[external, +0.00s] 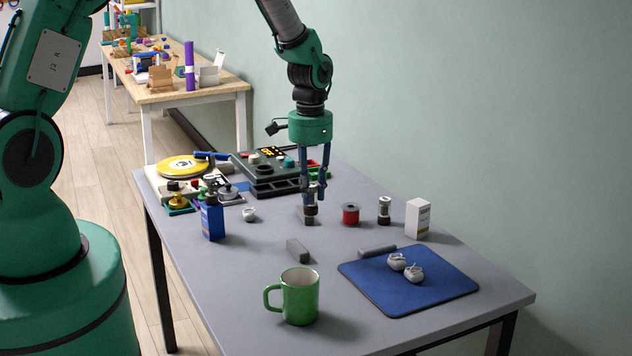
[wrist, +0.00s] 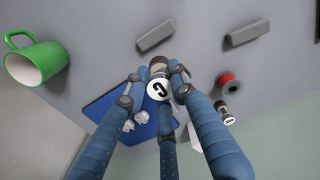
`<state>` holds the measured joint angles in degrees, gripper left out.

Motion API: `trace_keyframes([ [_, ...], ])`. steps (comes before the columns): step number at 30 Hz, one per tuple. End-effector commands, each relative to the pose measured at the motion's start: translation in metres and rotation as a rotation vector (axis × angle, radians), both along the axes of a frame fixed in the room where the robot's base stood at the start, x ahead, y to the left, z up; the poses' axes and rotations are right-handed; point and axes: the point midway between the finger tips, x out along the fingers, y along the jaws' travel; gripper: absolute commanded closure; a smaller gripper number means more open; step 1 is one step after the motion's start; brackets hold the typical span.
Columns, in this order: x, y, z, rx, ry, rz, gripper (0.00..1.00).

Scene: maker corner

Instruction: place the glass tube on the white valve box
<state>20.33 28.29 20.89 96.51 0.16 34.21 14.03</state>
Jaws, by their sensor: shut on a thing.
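My gripper (external: 312,190) points down over the middle of the grey table, its fingers shut on a small tube. In the wrist view the gripper (wrist: 168,84) holds this glass tube (wrist: 158,91) by its sides. Its round white end with a black mark faces the camera. In the external view the fingers partly cover it, and I cannot tell whether its base touches the table. The white valve box (external: 418,219) stands upright at the right, behind the blue mat.
A red spool (external: 351,214) and a similar dark-capped tube (external: 384,211) stand between my gripper and the white box. A green mug (external: 299,296) and a blue mat (external: 420,292) with two whitish round things are in front. Grey blocks (external: 298,250) lie nearby.

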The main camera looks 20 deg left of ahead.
Motion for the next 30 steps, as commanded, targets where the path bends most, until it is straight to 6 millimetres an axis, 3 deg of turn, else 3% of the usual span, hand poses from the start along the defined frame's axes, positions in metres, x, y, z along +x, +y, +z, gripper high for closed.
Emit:
trace_keyframes([
  [9,0.029,-0.082,0.022,0.001,-0.001,-0.001,1.0],
  [15,0.038,-0.124,0.032,0.0,-0.001,0.002,1.0],
  [21,0.041,-0.146,0.037,0.001,-0.001,0.005,1.0],
  [30,0.042,-0.151,0.038,0.001,-0.002,0.006,1.0],
])
